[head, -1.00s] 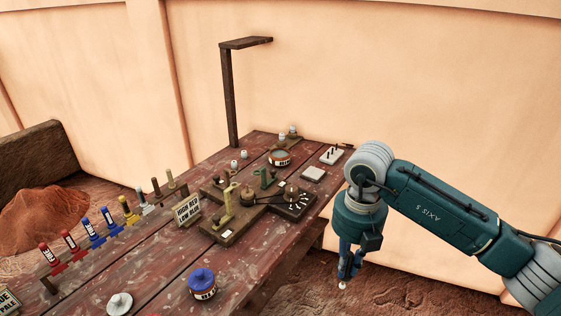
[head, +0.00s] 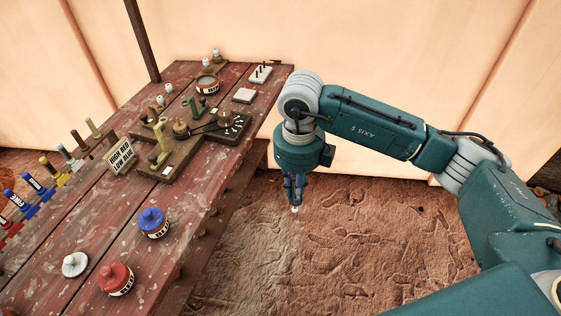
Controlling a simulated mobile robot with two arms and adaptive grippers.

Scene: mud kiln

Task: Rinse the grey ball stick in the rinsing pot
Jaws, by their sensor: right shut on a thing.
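My right gripper (head: 293,187) points down beyond the right edge of the table, over the bare ground. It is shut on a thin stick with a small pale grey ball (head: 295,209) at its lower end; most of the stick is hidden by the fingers. The label is too small to read. My left gripper is out of view.
A wooden device with a dial (head: 232,122) and green and brass posts lies along the table's right side. A pale square pad (head: 243,95) and a white pin block (head: 260,74) sit near the far corner.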

